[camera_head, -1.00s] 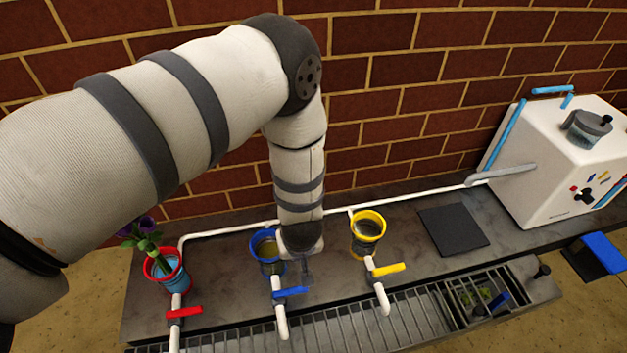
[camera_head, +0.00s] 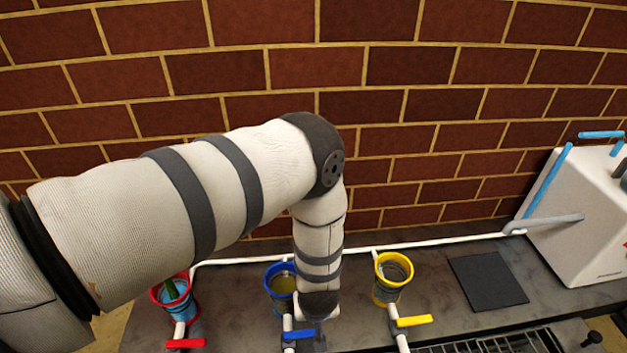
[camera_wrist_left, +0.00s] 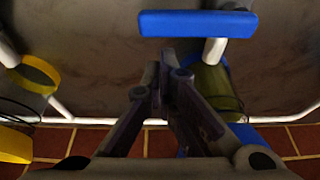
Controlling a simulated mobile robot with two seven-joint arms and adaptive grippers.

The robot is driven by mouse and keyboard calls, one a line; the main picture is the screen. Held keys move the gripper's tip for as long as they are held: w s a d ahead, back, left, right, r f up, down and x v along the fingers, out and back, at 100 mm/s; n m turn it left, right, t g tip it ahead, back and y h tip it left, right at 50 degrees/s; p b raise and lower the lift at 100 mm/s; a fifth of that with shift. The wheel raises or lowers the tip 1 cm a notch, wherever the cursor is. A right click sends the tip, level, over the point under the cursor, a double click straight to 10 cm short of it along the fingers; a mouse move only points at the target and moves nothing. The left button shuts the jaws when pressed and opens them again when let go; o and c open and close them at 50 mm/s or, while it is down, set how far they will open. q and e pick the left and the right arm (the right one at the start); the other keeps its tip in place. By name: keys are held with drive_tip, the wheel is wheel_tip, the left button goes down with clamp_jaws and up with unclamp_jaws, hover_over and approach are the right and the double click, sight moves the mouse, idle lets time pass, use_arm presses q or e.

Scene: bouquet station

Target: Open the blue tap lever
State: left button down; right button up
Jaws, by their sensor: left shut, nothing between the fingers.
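The blue tap lever (camera_head: 299,335) shows near the bottom of the head view, lying across its white pipe and pointing right. It is also a wide blue bar at the top of the left wrist view (camera_wrist_left: 198,24). My left gripper (camera_head: 319,341) is low beside the lever's right end, in front of the counter. In the wrist view the left gripper's fingers (camera_wrist_left: 164,72) are together and empty, just short of the lever's edge in the picture; a gap shows between them. The blue-rimmed cup (camera_head: 281,278) stands behind the lever. My right gripper is not in view.
A red lever (camera_head: 186,344) with a red-rimmed cup (camera_head: 172,292) is to the left. A yellow lever (camera_head: 414,321) with a yellow-rimmed cup (camera_head: 393,278) is to the right. A white supply pipe (camera_head: 440,244) runs along the wall. A dark mat (camera_head: 489,281) lies farther right.

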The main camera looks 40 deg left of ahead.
use_arm(q)
drive_tip(key=shift+s+d, duration=0.3)
drive_tip(key=shift+d, duration=0.05)
